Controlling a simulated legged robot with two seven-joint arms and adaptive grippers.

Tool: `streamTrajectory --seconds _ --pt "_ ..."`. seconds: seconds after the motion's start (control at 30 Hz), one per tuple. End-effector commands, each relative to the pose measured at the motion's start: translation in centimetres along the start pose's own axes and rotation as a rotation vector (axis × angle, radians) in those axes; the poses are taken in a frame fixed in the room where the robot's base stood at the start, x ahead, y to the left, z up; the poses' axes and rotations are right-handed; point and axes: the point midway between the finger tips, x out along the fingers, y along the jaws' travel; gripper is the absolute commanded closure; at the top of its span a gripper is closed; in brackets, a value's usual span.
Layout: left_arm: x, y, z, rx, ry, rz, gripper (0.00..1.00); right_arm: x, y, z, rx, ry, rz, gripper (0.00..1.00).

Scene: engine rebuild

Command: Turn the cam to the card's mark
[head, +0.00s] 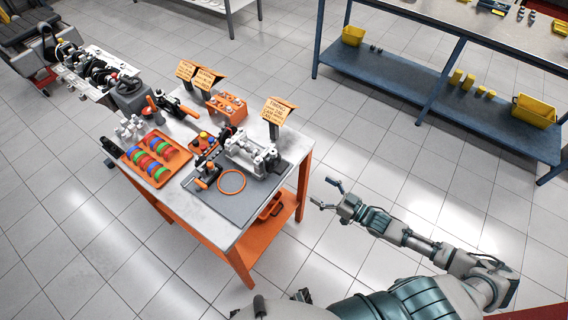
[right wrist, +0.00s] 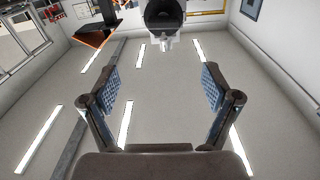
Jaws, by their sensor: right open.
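A silver engine block with a shaft-like part on it (head: 252,153) sits on a grey mat (head: 236,203) at the right end of the orange-framed bench. The cam and any mark on it are too small to make out. An orange card (head: 277,110) with small dark writing stands just behind the block; its words are hard to read. My right gripper (head: 322,192) is open and empty, over the floor to the right of the bench, apart from the block. Its two spread fingers also show in the right wrist view (right wrist: 161,85), with nothing between them. My left gripper does not show.
The bench also holds an orange tray of coloured rings (head: 179,156), an orange ring (head: 231,181), hand tools and two more cards (head: 186,70). A blue-shelved workbench (head: 425,105) stands at the back right. Tiled floor between is clear.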

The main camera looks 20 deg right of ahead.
Motion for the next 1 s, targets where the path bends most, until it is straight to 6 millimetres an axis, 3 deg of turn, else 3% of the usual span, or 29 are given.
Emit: streamTrajectory --seconds 0.1,0.17,0.37,1.0 --pt "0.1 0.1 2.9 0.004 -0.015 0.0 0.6 -0.9 -0.2 -0.1 0.013 -0.007 -0.01 0.12" --pt "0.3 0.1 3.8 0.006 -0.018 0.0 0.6 -1.1 -0.2 0.1 0.017 -0.009 -0.013 0.12" --pt "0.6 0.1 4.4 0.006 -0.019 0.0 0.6 -0.1 -0.3 0.5 0.021 -0.007 -0.017 0.12" --pt "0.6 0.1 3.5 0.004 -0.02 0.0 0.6 13.8 -0.6 0.5 0.018 -0.008 -0.017 0.12"
